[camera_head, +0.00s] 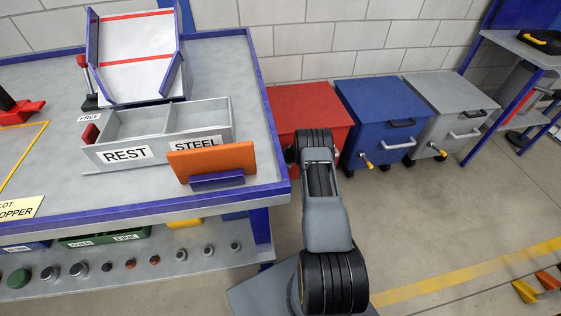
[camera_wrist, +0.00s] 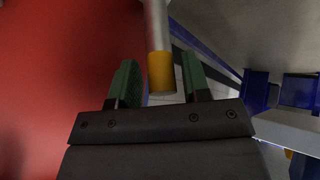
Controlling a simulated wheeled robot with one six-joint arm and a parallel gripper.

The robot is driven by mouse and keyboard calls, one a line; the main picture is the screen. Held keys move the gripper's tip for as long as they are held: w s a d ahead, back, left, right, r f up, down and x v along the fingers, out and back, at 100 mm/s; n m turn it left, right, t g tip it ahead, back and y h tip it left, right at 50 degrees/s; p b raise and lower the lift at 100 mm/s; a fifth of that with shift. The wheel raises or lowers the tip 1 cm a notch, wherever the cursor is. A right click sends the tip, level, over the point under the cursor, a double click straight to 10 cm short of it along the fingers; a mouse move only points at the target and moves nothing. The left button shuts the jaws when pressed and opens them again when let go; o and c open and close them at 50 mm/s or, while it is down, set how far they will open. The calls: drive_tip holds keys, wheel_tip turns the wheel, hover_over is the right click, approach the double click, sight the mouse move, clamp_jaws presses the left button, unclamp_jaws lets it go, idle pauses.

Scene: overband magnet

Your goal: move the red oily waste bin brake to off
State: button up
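The red oily waste bin (camera_head: 290,100) stands against the wall beside the table, its front largely hidden behind my arm in the head view. In the wrist view its red side (camera_wrist: 50,80) fills the left. The brake lever (camera_wrist: 160,70), a grey rod with a yellow tip, shows between the two green-padded fingers of my gripper (camera_wrist: 158,75). The fingers are apart, with a gap showing on each side of the lever. In the head view my gripper and this lever are hidden behind my arm.
A blue bin (camera_head: 378,105) and a grey bin (camera_head: 448,95) stand to the right, each with a yellow-tipped lever low at the front. The table (camera_head: 262,160) with its blue edge is close on the left.

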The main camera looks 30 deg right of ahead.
drive_tip(key=shift+o, duration=0.6)
drive_tip(key=shift+s+d, duration=0.1)
drive_tip(key=p+v, duration=0.4)
drive_tip(key=v, duration=0.9)
drive_tip(key=shift+s+r, duration=0.2)
